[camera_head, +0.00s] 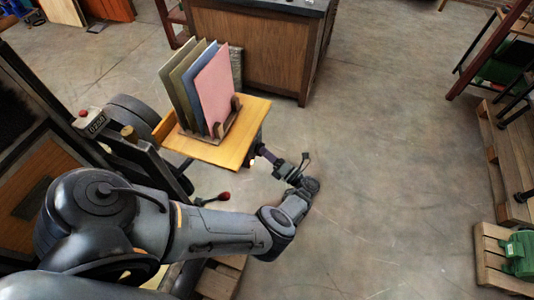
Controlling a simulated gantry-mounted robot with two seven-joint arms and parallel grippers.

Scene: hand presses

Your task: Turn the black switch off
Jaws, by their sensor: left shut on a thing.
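My left arm reaches in from the lower left and bends back at the wrist. My left gripper (262,152) points up and left, at the right side of the wooden platform (237,148). It is shut on a small dark part there. I cannot tell whether this part is the black switch, as the gripper and the platform's edge hide most of it. No black switch shows clearly elsewhere. My right gripper is not in view.
A rack of upright coloured panels (213,90) stands on the platform. A grey box with a red button (90,121) and a red-knobbed lever (223,196) are nearby. A wooden cabinet (250,45) stands behind. Pallets (493,265) line the right. The middle floor is clear.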

